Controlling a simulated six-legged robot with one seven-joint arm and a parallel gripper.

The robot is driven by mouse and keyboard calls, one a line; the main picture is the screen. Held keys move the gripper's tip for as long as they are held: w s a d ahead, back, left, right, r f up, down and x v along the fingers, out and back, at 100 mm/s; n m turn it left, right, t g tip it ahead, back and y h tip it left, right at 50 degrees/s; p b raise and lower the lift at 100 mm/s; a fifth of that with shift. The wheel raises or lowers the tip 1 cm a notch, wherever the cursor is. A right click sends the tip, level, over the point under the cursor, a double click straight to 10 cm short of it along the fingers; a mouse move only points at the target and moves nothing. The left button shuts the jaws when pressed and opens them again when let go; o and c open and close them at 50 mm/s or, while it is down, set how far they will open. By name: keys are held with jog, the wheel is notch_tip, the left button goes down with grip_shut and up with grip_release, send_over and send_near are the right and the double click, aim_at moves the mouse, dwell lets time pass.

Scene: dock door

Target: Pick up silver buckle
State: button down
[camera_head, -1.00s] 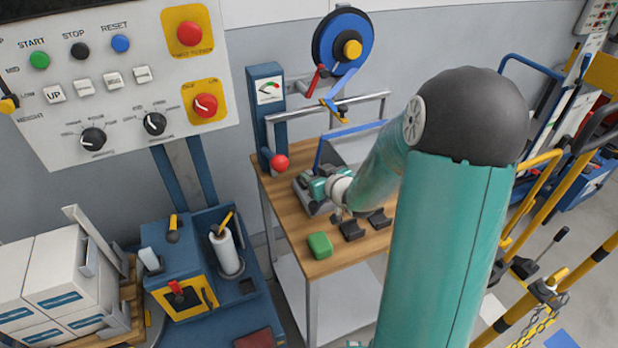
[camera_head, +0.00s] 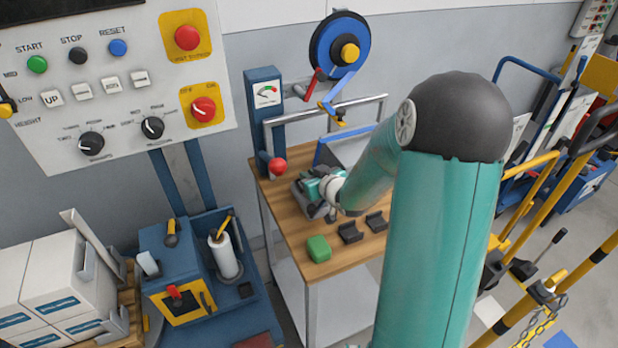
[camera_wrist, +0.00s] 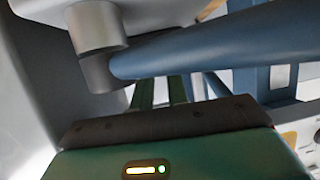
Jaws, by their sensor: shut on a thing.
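My gripper (camera_head: 318,186) is at the left part of the wooden workbench (camera_head: 290,222), low over the bench top. It is at a grey metal piece (camera_head: 308,200), which looks like the silver buckle, and is shut on it. My own wrist and arm cover part of the piece.
A green block (camera_head: 319,248) and dark holders (camera_head: 350,233) sit near the bench's front. A red-knobbed blue post (camera_head: 264,110) with a gauge and a metal rail (camera_head: 340,110) stand behind. A blue-edged panel (camera_head: 345,147) is close behind my wrist.

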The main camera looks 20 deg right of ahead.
jog(key=shift+r, duration=0.7)
jog(key=s+r, duration=1.1)
jog(key=s, duration=0.3)
jog(key=shift+a+r, duration=0.25)
jog(key=shift+a, duration=0.2)
